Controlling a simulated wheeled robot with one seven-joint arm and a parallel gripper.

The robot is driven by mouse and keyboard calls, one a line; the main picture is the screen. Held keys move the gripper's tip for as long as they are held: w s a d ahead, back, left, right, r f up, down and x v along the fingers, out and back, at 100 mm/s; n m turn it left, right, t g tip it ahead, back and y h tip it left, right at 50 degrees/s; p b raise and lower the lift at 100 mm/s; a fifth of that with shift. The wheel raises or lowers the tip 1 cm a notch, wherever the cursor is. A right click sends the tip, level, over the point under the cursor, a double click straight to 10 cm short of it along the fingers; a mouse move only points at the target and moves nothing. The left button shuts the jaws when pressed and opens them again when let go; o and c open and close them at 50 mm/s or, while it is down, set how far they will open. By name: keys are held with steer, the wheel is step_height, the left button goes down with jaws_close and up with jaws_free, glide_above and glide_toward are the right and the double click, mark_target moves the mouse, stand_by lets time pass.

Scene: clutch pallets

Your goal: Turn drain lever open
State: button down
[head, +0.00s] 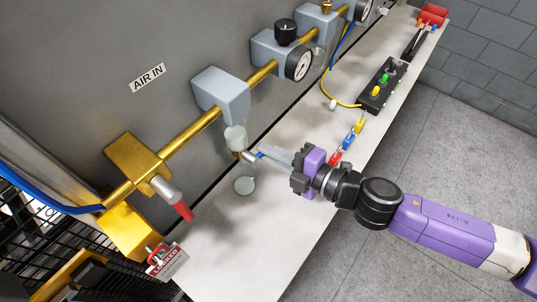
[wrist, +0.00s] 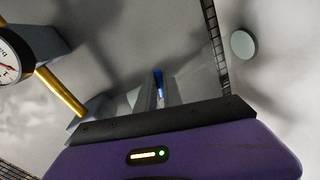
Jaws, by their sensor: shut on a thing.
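The drain lever (head: 259,155) is small, with a blue end, and sits under the clear bowl (head: 235,137) of the grey filter block (head: 221,93) on the brass air line. My gripper (head: 264,153) reaches in from the right, low over the bench, and is shut on the lever's blue end. In the wrist view the blue lever (wrist: 158,80) shows between the fingers of my gripper (wrist: 158,93). The fingers hide part of the lever, so its exact angle is hard to tell.
A round disc (head: 244,186) lies on the pale bench (head: 225,235) below the bowl. A brass valve with a red-tipped handle (head: 182,209) and a red lock with a tag (head: 161,260) are at left.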

steer(key=shift+r+n+t, duration=0.3)
steer(key=shift+r+n, duration=0.05)
steer(key=shift+n, duration=0.55)
steer(key=c, duration=1.5)
jaws_free()
steer(key=b+v, duration=0.1)
steer(key=v, duration=0.6)
steer(key=shift+s+d+r+b, duration=0.25)
steer(key=shift+s+b, duration=0.05)
steer(key=shift+b, duration=0.1)
